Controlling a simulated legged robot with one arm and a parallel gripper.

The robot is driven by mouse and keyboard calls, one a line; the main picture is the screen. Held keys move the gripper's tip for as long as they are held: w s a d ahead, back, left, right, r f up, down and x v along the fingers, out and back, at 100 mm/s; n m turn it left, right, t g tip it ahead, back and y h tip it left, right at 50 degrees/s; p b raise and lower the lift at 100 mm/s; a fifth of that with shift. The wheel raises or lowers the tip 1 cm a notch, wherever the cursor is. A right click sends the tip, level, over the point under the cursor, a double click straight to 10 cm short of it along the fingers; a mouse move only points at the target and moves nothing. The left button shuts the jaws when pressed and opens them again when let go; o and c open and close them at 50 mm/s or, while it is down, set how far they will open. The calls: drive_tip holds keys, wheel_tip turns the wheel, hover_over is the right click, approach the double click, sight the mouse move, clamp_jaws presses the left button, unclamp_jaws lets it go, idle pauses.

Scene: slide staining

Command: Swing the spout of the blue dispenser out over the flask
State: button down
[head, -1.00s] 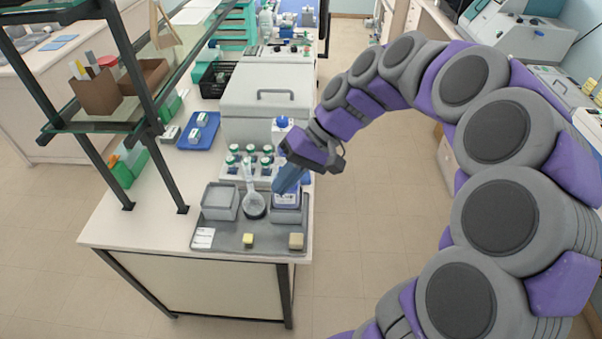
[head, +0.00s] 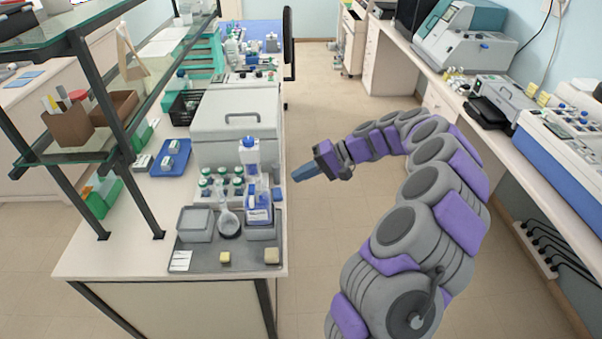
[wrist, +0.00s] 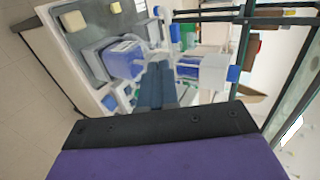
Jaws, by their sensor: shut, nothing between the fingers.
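I cannot make out clearly which way the spout points. My gripper (head: 297,174) has blue fingers, shut and empty, in the air right of the dispenser, past the bench edge. The fingers also show in the wrist view (wrist: 157,66).
The grey tray (head: 205,262) also holds a grey container (head: 196,224), a white card and two small blocks. Green-capped bottles (head: 222,185) and a large grey box (head: 235,130) stand behind. A glass shelf on dark posts rises at the left. The aisle floor to the right is free.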

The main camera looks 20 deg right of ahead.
approach(252, 192)
wheel_tip(252, 192, down, 5)
drive_tip(key=w+a, duration=0.2)
drive_tip(key=w, duration=0.1)
drive_tip(key=shift+w+a+r+b, duration=0.1)
drive_tip(key=shift+a+r+b, duration=0.05)
drive_tip(key=shift+a, duration=0.35)
drive_tip(key=shift+w+a+r+b, duration=0.1)
drive_tip(key=shift+a+r+b, duration=0.05)
drive_tip(key=shift+a, duration=0.35)
